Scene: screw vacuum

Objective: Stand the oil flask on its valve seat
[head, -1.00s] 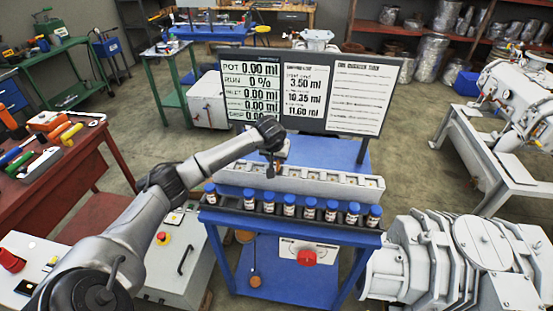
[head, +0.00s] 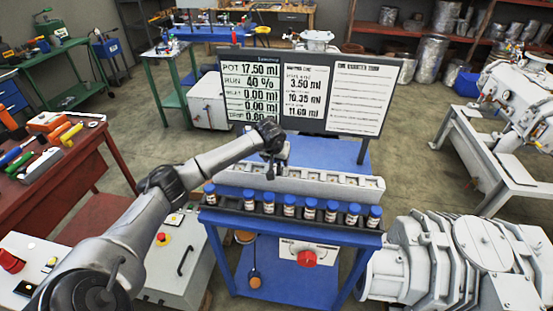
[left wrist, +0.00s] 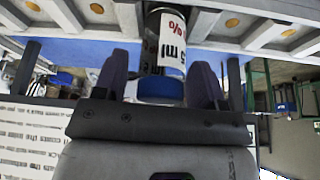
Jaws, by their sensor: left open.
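My left gripper (head: 271,172) is open over the white slotted block (head: 345,185) on the blue bench. In the left wrist view its two dark fingers (left wrist: 161,85) stand on either side of an oil flask with a blue cap (left wrist: 160,91) and a white printed label (left wrist: 172,42). The cap faces the gripper, and the flask's lower end reaches into the block. Its base is hidden. The block's compartments hold round orange-yellow seats (left wrist: 260,23). In the head view the arm hides this flask. My right gripper is not in view.
Several blue-capped flasks (head: 310,207) stand in a dark rack in front of the block, with one gap near its left end. A display board (head: 305,90) stands behind. Grey machinery (head: 450,260) is at the front right.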

